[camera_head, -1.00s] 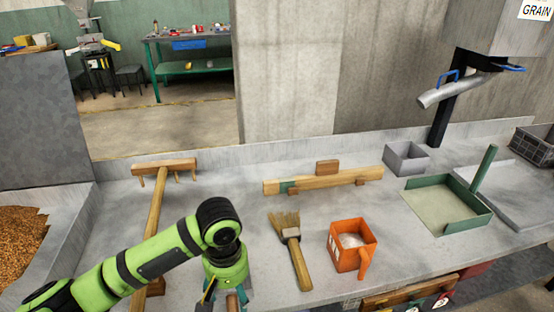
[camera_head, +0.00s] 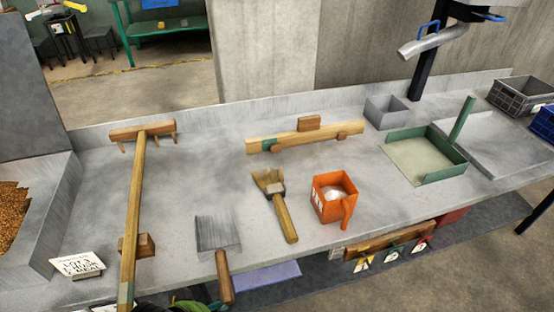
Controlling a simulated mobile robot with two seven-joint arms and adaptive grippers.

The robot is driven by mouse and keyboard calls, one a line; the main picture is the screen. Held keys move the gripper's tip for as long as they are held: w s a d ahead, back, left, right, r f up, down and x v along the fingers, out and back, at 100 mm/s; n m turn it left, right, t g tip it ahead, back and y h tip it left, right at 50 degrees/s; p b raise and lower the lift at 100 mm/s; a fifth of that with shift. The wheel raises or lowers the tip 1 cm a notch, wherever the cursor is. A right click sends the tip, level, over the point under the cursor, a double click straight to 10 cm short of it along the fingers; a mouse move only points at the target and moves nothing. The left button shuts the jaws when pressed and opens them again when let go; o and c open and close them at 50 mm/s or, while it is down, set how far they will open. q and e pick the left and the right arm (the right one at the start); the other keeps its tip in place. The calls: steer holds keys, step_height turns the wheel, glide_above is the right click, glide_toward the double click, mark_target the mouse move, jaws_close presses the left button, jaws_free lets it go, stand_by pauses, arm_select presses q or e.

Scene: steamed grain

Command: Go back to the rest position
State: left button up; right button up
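Neither gripper shows in the head view now. A small green and black piece of my arm (camera_head: 188,307) peeks in at the bottom edge, beside the rake's handle. A flat grey scraper with a wooden handle (camera_head: 224,276) lies on the counter, its handle reaching over the front edge. A brush (camera_head: 280,212) and an orange box scoop with pale contents (camera_head: 326,206) sit to its right. A wooden rake (camera_head: 136,190) lies to its left, its handle over a small wooden block.
The grey counter (camera_head: 205,170) also holds a wooden bar (camera_head: 330,138), a grey bin (camera_head: 386,112), a green tray (camera_head: 463,168) and dark crates (camera_head: 520,95) at right. A lettered card (camera_head: 78,264) stands front left, near a grain trough (camera_head: 12,215).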

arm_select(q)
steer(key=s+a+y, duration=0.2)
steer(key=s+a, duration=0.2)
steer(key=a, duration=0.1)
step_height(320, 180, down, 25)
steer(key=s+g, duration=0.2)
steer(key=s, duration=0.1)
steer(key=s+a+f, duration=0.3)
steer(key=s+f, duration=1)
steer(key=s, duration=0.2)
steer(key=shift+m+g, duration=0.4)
